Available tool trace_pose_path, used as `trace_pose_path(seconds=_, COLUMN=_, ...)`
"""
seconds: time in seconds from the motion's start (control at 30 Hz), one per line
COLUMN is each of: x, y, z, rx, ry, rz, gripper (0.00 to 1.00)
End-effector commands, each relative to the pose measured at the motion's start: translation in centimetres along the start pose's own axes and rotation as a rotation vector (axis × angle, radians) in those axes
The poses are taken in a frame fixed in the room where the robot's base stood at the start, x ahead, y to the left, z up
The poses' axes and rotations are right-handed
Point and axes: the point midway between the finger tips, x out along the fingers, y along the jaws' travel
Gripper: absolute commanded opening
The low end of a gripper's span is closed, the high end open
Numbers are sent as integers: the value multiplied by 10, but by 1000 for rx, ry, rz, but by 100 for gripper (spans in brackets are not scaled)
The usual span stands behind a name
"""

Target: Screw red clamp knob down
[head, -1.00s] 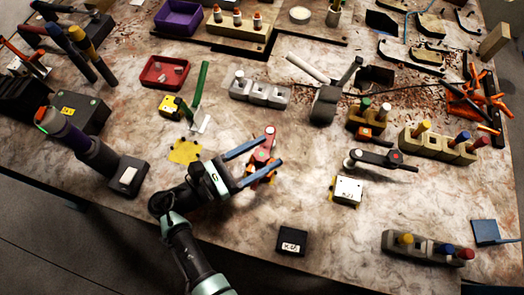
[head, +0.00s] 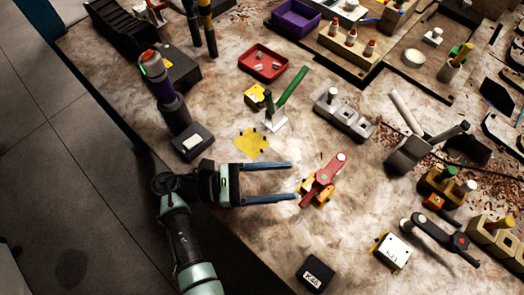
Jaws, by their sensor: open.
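The red clamp (head: 321,180) stands on the marbled tabletop in the middle of the head view. It has a long red body, a pale round end piece (head: 341,156) at its upper right and yellow-orange parts at its base. I cannot tell which part is its knob, or how far that is screwed down. My gripper (head: 292,181) is open, with two long blue fingers pointing right towards the clamp. The fingertips end just left of the red body, with a small gap in the picture. Nothing shows between the fingers.
A yellow patch (head: 252,142) lies above my gripper. A green-handled tool (head: 288,92) and a red tray (head: 263,64) are further back. A black labelled box (head: 315,275) and a white-topped block (head: 392,250) are in front and right. A dark clamp (head: 440,236) lies right.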

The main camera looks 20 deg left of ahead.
Motion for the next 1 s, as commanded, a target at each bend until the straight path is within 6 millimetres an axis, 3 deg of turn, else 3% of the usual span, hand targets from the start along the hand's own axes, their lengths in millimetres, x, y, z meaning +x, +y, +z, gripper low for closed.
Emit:
trace_pose_path(seconds=0.03, x=-15, y=2, z=-3, rx=1, ry=0, rz=7, gripper=70)
trace_pose_path(seconds=0.4, x=-32, y=1, z=-1, rx=0, ry=0, rz=3, gripper=70)
trace_pose_path(seconds=1.0, x=-37, y=0, z=0, rx=-1, ry=0, rz=-1, gripper=70)
